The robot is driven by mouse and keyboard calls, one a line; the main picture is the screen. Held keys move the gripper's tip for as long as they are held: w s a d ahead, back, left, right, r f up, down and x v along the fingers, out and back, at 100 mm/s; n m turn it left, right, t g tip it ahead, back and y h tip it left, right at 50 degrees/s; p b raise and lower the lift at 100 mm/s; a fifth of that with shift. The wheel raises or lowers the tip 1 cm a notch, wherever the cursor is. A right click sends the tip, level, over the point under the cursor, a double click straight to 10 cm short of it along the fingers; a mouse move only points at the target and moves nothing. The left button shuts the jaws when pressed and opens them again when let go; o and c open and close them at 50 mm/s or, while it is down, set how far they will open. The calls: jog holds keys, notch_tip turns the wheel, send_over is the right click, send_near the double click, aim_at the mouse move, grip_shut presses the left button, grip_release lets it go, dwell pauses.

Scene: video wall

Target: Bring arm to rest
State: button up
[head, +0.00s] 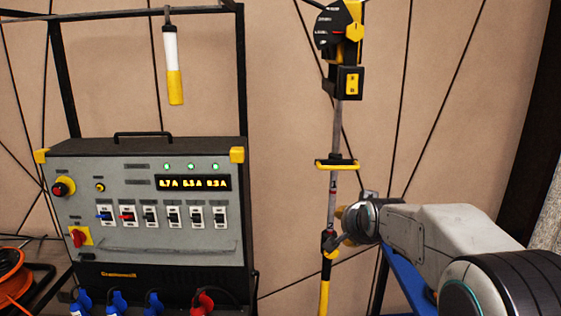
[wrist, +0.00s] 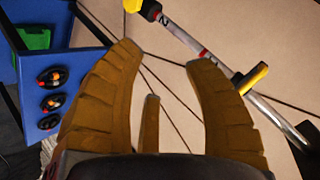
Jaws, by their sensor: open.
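My gripper (wrist: 160,58) is open in the wrist view, with its brown ribbed fingers spread apart and nothing between them. A shorter middle piece shows between the fingers. In the head view my white arm reaches in from the lower right, and its wrist end is beside the hanging pole (head: 332,190) in the picture. The fingers are mostly hidden there. The pole, with a yellow crossbar handle, also shows in the wrist view (wrist: 190,38), beyond the fingertips and to their right. I cannot tell the exact gap to it.
A grey control box (head: 150,205) with switches and lit displays stands at the left. A white and yellow lamp (head: 173,65) hangs above it. An orange cable reel (head: 12,275) is at the lower left. A blue socket box (wrist: 62,70) is left of the fingers. A tan wall is behind.

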jog(key=s+f+n+g, duration=0.4)
jog(key=s+f, duration=0.4)
jog(key=f, duration=0.1)
jog(key=s+f+n+g, duration=0.2)
jog(key=s, duration=0.6)
jog(key=s+f+n+g, duration=0.2)
jog(key=s+g, duration=0.1)
jog(key=s, duration=0.5)
jog(key=s+r+t, duration=0.1)
jog(key=s+r, duration=0.1)
jog(key=s, duration=0.5)
jog(key=s+r+t, duration=0.1)
jog(key=s+r, duration=0.2)
jog(key=s, duration=0.3)
jog(key=shift+s+n+t, duration=0.3)
jog(key=shift+s+n, duration=0.05)
jog(key=shift+n, duration=0.05)
